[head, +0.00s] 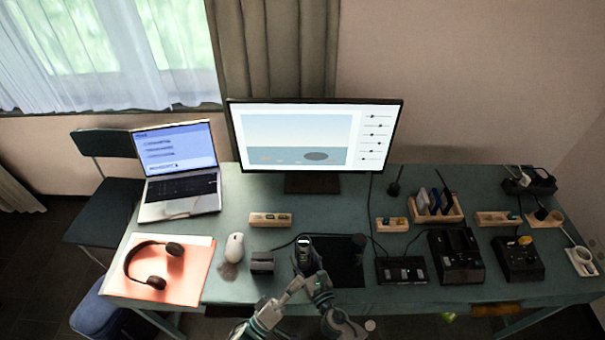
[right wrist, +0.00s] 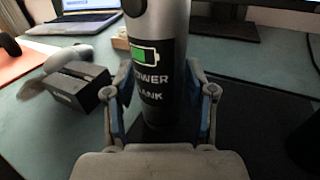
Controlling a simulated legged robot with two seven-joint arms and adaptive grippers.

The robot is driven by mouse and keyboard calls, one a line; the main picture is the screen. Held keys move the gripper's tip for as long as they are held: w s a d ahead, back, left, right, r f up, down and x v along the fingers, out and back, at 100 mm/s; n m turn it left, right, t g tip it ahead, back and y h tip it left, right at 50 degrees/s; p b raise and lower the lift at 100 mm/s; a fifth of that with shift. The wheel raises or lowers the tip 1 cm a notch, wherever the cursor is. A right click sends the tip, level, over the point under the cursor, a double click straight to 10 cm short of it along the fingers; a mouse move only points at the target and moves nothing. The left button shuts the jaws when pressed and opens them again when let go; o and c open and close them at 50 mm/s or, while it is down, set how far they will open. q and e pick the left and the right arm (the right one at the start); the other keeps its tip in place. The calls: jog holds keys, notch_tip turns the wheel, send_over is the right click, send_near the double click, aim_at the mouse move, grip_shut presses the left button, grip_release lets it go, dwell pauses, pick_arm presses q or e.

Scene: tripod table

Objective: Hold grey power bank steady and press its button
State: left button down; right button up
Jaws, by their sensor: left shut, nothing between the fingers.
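The grey power bank (head: 304,246) is a slim cylinder with a dark label at the front middle of the desk. In the right wrist view the power bank (right wrist: 161,48) looks upright, with a green battery sign and lettering. My right gripper (right wrist: 162,90) has one finger on each side of it and appears shut on it; it also shows in the head view (head: 318,282). My left gripper (head: 293,286) is shut and empty, just below and left of the power bank in the head view. A dark round part shows at the power bank's upper left edge; I cannot tell whether it is the button.
The monitor (head: 312,184) is behind. Black devices (head: 402,270) and wooden holders (head: 392,225) fill the right side.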

jog(key=shift+o, duration=0.7)
